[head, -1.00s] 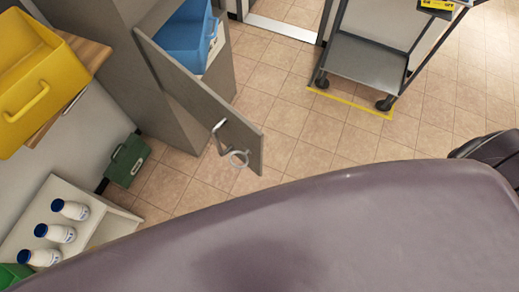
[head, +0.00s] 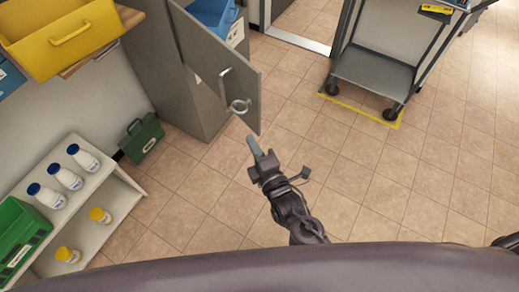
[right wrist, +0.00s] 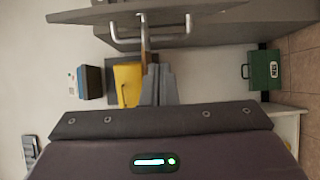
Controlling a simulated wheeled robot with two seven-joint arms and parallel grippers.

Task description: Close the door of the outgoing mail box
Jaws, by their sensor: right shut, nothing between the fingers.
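The grey door (head: 216,65) of the mail box cabinet (head: 160,75) stands open in the head view, with a blue bin (head: 213,14) inside behind it. In the right wrist view the gripper (right wrist: 160,70) points toward the door (right wrist: 200,22), whose handle bar (right wrist: 150,38) crosses above the fingertips. Whether they touch is unclear. My left gripper is not in view.
A yellow bin (head: 70,40) sits on a wall shelf at left. A low white shelf (head: 110,205) holds several bottles and a green crate (head: 20,235). A green box (head: 141,137) stands on the floor beside the cabinet. A grey cart (head: 375,70) stands at right. The tiled floor between is clear.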

